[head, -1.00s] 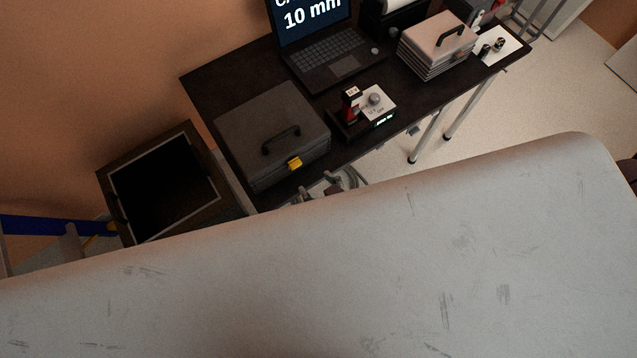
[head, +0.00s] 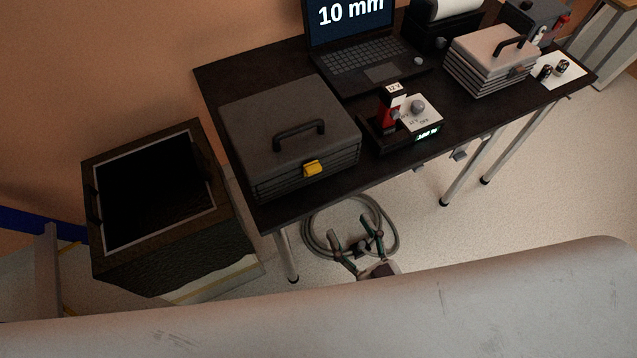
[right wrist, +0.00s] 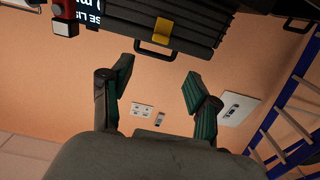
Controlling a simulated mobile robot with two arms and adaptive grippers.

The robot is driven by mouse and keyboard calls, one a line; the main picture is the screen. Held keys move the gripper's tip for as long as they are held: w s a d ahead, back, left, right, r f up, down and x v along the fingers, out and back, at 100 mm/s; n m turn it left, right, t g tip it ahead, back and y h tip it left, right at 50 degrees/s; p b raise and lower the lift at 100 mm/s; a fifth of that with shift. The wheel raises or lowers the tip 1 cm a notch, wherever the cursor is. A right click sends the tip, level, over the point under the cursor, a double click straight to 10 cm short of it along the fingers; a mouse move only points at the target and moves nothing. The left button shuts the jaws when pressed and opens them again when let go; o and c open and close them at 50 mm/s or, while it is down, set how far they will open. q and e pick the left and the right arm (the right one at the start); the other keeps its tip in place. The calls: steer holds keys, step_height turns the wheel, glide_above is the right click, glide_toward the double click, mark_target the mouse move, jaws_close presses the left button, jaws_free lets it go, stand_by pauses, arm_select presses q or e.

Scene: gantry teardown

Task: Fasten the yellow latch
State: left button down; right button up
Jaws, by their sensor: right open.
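The yellow latch (head: 313,168) sits on the front of a dark grey ribbed case (head: 270,105) with a black handle, on the near left part of the table. The case lid is down. I cannot tell whether the latch is fastened. My right gripper (head: 352,230) is open and empty, below and in front of the table edge, apart from the latch. In the right wrist view the latch (right wrist: 162,28) shows at the top, beyond and between the open fingers (right wrist: 160,72) of my right gripper. My left gripper is not in view.
An open dark bin (head: 240,225) stands left of the table. A coiled grey hose (head: 310,225) shows below.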

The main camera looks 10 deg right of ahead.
mark_target(313, 167)
steer(key=p+x, duration=0.1)
steer(key=x, duration=1.2)
steer(key=shift+w+a+p, duration=0.1)
steer(key=shift+w+p, duration=0.15)
steer(key=shift+p, duration=0.1)
steer(key=shift+c, duration=0.3)
jaws_close()
steer(key=r+p, duration=0.1)
steer(key=p, duration=0.1)
steer(key=shift+w+g+p, duration=0.1)
steer(key=shift+g+p, duration=0.2)
steer(key=shift+p, duration=0.5)
steer(key=shift+f, duration=0.3)
